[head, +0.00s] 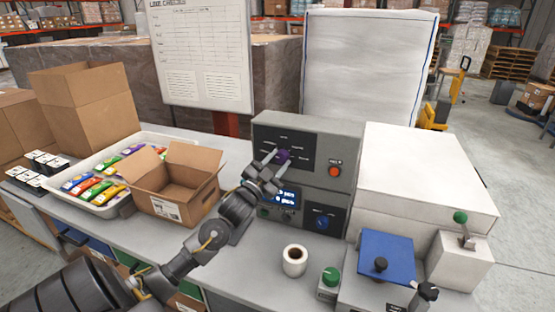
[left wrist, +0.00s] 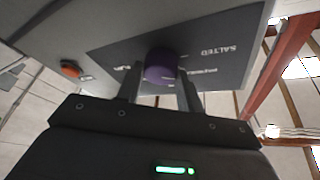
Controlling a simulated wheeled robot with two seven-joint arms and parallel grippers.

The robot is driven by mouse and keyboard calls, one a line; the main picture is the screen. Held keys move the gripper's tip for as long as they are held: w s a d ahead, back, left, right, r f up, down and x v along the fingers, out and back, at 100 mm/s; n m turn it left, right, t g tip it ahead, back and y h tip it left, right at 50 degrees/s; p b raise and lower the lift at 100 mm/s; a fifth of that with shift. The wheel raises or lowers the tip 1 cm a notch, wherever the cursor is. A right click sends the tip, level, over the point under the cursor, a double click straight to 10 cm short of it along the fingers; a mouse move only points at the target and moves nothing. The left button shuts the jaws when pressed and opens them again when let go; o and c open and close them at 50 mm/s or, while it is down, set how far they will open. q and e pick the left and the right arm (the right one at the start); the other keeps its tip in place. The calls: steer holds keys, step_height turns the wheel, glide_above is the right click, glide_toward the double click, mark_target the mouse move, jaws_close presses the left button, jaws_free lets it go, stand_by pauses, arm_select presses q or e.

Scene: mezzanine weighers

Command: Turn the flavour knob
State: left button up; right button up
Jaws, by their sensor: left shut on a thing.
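The flavour knob (head: 283,156) is purple and sits on a dark label panel on the upper part of the grey control box (head: 318,134). My left gripper (head: 273,166) reaches up to it from the lower left and is shut on it. In the left wrist view the purple knob (left wrist: 160,65) lies between the two fingers (left wrist: 160,88), with the word SALTED readable on the panel beside it. The fingers and the viewing angle hide which label the knob points to. My right gripper is in neither view.
A label roll (head: 295,260) stands in front. An open carton (head: 178,187) and a tray of packets (head: 70,203) are to the left.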

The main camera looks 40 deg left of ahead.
arm_select(q)
steer(key=m+h, duration=0.1)
steer(key=m, duration=0.1)
steer(key=m+g+p, duration=0.1)
steer(key=m, duration=0.1)
steer(key=shift+a+r+m+h+p, duration=0.1)
steer(key=shift+r+m+h+p, duration=0.1)
steer(key=shift+m+h+p, duration=0.15)
steer(key=m+g+p, duration=0.1)
steer(key=m, duration=0.3)
steer(key=shift+r+h, duration=0.1)
steer(key=shift+h, duration=0.25)
steer(key=shift+m+g+p, duration=0.4)
steer(key=shift+m+g, duration=0.3)
steer(key=shift+m, duration=0.45)
steer(key=shift+m+g, duration=0.6)
steer(key=shift+m, duration=0.8)
steer(key=o, duration=1)
